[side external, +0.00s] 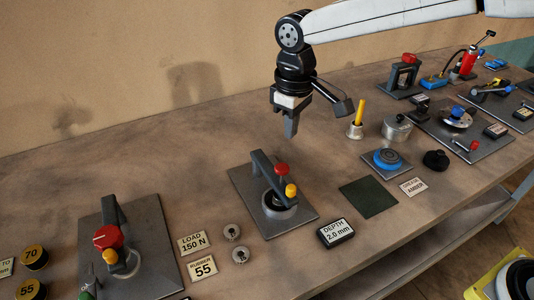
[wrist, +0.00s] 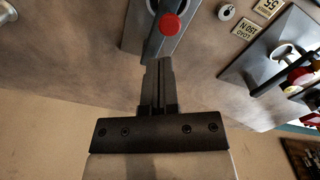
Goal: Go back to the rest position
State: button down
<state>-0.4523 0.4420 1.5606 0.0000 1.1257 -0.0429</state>
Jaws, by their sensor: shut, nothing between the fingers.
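My gripper (side external: 290,126) hangs in the air over the back of the bench, fingers pointing down. It is shut and empty; in the wrist view its closed fingers (wrist: 158,70) show at the middle. A press fixture with a red knob (side external: 281,169) and a yellow knob (side external: 291,190) stands on a grey plate (side external: 300,222) in front of and below my gripper. The red knob also shows in the wrist view (wrist: 170,23), just beyond the fingertips. My gripper is apart from the fixture. No marked rest position is visible.
Another press with a red knob (side external: 108,237) stands at the front left. A cup with a yellow-handled tool (side external: 356,130), a metal pot (side external: 396,128) and a blue disc (side external: 388,159) stand to the right. A dark green mat (side external: 368,198) lies flat. The bench behind the presses is clear.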

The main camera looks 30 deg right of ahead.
jog(key=s+d+f+m, duration=0.2)
jog(key=s+d+f, duration=0.1)
jog(key=s+d, duration=0.2)
jog(key=s+d+f+m+t, duration=0.1)
jog(key=s+d+f, duration=0.3)
jog(key=d, duration=0.5)
jog(key=s+d+f+m+t, duration=0.1)
jog(key=s+d+f+m, duration=0.1)
jog(key=s+d, duration=0.4)
jog(key=shift+s+d+f+m, duration=0.35)
jog(key=shift+d+f, duration=0.3)
jog(key=shift+f, duration=0.2)
